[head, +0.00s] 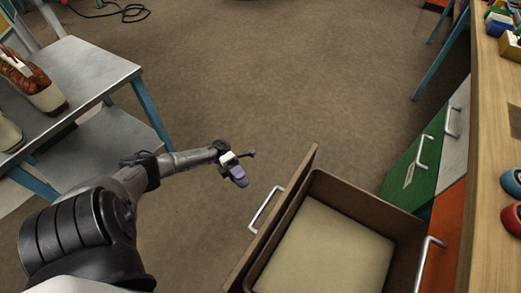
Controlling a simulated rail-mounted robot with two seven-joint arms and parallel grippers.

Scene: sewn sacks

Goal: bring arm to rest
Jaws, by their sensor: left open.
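My left arm reaches in from the lower left over the floor. My left gripper (236,168) is at its end, with a purple part at its tip. It is open, and I see nothing held in it. It hangs over the brown floor, left of an open drawer (310,166) and apart from its metal handle (265,210). My right gripper is not in view.
The drawer is pulled out at the bottom right, with a flat beige bottom. Green and orange drawer fronts (410,185) and a wooden worktop (492,150) stand at the right. The middle floor is clear.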

